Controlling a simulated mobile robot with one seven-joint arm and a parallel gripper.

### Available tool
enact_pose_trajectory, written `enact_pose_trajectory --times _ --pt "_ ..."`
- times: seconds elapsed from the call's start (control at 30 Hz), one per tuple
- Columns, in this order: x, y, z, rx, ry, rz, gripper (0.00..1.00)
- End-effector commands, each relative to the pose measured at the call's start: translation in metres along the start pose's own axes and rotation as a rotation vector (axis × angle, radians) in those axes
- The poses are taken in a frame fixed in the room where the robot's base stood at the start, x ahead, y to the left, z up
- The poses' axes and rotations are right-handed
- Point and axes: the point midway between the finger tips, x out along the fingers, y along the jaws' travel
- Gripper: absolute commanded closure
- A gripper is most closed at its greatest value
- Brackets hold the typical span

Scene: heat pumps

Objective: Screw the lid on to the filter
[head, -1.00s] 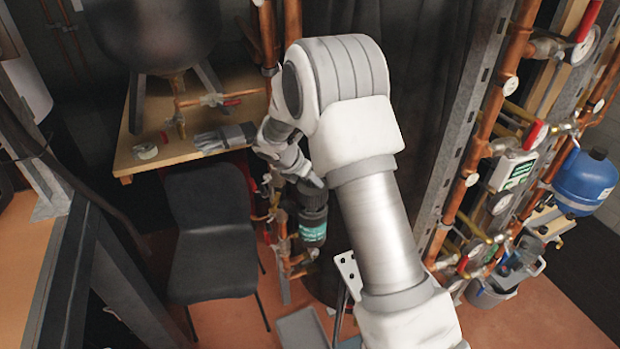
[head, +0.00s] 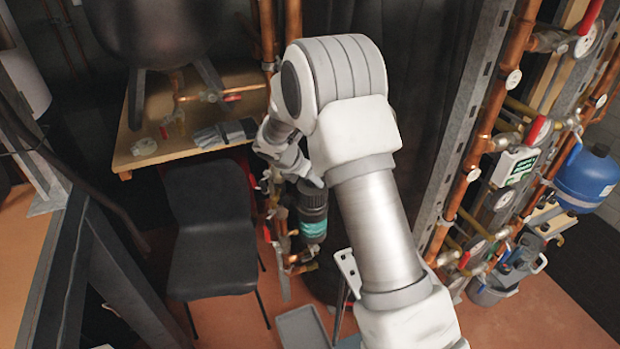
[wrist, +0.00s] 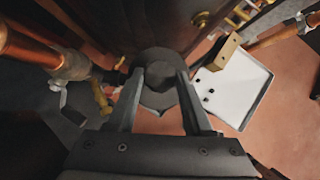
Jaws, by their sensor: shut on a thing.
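The filter is a dark upright canister with a teal label (head: 313,228), seen in the head view just below the end of my arm. Its black lid (head: 312,196) is at the top of the canister. In the wrist view the dark round lid (wrist: 160,62) lies between the two fingers of my gripper (wrist: 160,82), which are shut on it. In the head view the fingers are mostly hidden by my wrist. I cannot tell from these views how far the lid is seated on the filter body.
Copper pipes (wrist: 30,48) run close to the left of my gripper in the wrist view. A white plate with holes (wrist: 232,85) is at the right. A black chair (head: 212,235) and a wooden table (head: 150,150) stand left of the filter. A pipe rack is at the right.

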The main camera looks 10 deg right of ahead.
Motion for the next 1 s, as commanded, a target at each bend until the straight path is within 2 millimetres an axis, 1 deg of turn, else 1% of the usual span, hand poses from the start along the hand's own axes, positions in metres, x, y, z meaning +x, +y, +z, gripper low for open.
enact_pose_trajectory --times 0.43,1.0 --pt "0.011 0.000 -0.007 0.000 0.000 0.000 1.00" --pt "0.012 0.000 -0.008 0.000 0.000 0.000 1.00"
